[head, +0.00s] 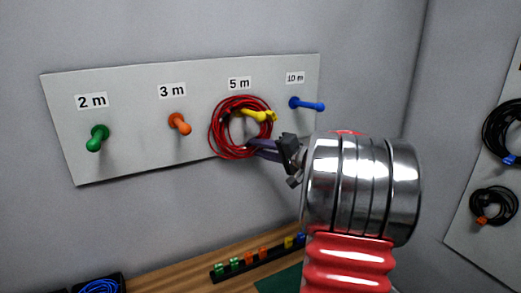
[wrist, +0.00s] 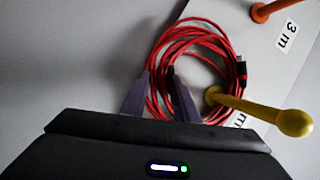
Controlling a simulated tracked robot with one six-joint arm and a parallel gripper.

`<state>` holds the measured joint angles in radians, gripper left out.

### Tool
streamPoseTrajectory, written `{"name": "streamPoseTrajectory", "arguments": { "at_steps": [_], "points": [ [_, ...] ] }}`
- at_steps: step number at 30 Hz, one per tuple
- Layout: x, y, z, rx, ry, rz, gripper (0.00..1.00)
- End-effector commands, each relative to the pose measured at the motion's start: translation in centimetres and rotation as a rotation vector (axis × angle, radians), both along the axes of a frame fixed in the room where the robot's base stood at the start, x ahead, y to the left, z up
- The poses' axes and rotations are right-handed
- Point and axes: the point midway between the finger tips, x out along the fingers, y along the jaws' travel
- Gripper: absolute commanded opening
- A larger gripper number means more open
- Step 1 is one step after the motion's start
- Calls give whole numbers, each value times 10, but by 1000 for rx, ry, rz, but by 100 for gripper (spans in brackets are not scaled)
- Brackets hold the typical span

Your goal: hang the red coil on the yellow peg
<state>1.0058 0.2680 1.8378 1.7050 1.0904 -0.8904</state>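The red coil (head: 213,137) is at the peg board, just below the 5 m label. The yellow peg (head: 257,116) passes through the coil's ring, with its knob in front of the coil's right side. In the wrist view the red coil (wrist: 190,33) surrounds the base of the yellow peg (wrist: 258,112), whose knob points toward the camera. My gripper (head: 256,148) is at the coil's lower right. Its purple fingers (wrist: 158,88) have the red strands between them and look closed on them. The coil's top stands a little above the peg.
The board (head: 140,140) also bears a green peg (head: 97,138), an orange peg (head: 179,124) and a blue peg (head: 306,104), all empty. The blue peg is close above my wrist. Black coils (head: 493,205) hang on the right wall. A blue coil (head: 98,287) lies low at left.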

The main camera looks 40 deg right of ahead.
Motion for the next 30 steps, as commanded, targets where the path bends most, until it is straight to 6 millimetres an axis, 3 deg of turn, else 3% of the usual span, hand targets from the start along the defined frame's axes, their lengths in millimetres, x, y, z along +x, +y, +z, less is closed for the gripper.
{"name": "streamPoseTrajectory", "arguments": {
  "at_steps": [6, 17, 23, 30],
  "points": [
    [0, 0, 1, -1, -1, 0, 41],
    [-4, -1, 0, 0, 1, -1, 42],
    [-24, -3, 3, 0, 0, -3, 42],
    [-64, -7, 9, -1, 0, -4, 42]
  ]
}}
